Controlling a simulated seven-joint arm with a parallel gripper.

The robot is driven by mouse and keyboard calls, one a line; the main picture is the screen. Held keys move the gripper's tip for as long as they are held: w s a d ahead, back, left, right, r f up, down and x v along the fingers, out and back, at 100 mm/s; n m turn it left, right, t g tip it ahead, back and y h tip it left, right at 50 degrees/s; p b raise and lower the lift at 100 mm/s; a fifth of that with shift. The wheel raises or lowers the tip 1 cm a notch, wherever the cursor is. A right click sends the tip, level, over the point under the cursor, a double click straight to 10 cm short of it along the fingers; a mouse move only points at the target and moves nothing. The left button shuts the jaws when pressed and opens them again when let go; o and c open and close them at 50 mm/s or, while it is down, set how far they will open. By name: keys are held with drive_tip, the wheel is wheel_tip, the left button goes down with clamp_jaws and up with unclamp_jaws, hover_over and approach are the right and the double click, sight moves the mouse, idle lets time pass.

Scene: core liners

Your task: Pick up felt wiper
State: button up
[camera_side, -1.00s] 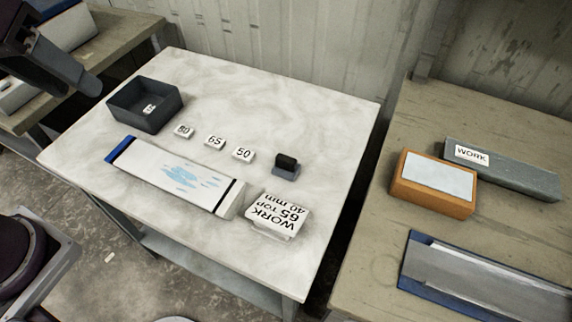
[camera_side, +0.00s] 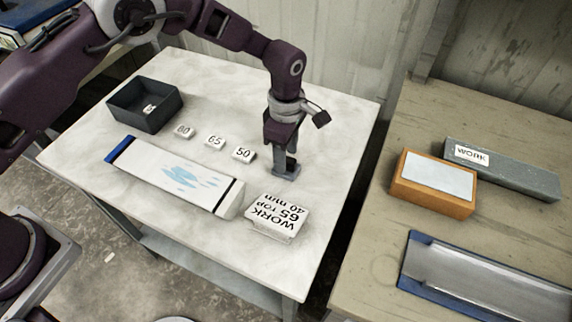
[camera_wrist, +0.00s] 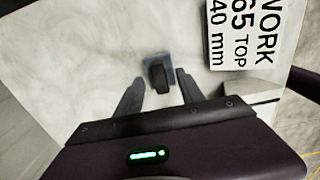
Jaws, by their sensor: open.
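The felt wiper, a small dark block on a blue-grey base (camera_side: 287,174), stands on the pale table right of the number tags. My gripper (camera_side: 284,160) is directly above it, pointing down, and partly hides it in the side view. In the wrist view the wiper (camera_wrist: 158,73) lies just ahead of and between the two spread fingers of my gripper (camera_wrist: 160,88). The fingers are apart with nothing held. I cannot tell whether they reach down beside the wiper's dark top.
A white block marked WORK 65 TOP 40 mm (camera_side: 276,217) is close in front of the wiper. The 50 tag (camera_side: 243,153), 65 tag (camera_side: 215,141) and 80 tag (camera_side: 183,131) stand to the left.

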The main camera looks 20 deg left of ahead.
wheel_tip(320, 180, down, 2)
drive_tip(key=shift+f, duration=0.1)
clamp_jaws()
wheel_tip(320, 180, up, 9)
drive_tip(key=shift+r, duration=0.6)
drive_tip(key=c, duration=1)
unclamp_jaws()
drive_tip(key=shift+a, duration=0.15)
